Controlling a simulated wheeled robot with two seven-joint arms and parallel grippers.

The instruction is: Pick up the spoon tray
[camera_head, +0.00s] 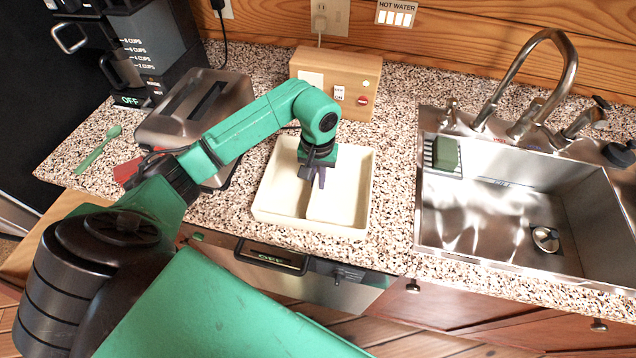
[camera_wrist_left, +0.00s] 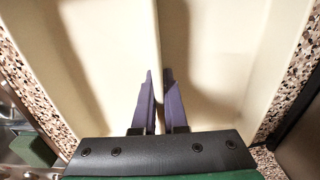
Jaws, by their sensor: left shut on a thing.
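The spoon tray (camera_head: 362,202) is a cream, shallow, two-compartment tray on the speckled counter, left of the sink. My left gripper (camera_head: 318,182) reaches down into it from above. In the left wrist view, the purple fingers of the gripper (camera_wrist_left: 159,78) straddle the thin divider of the tray (camera_wrist_left: 226,50) and are shut on it. Both compartments look empty. The arm hides part of the tray's far left side. The tray appears to rest on the counter. My right gripper is out of view.
A steel toaster (camera_head: 165,125) stands left of the tray, and a wooden box with switches (camera_head: 345,70) stands behind it. The sink (camera_head: 500,215) with its faucet (camera_head: 560,75) is at right. A green spoon (camera_head: 97,148) lies at far left, near the coffee maker (camera_head: 150,45).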

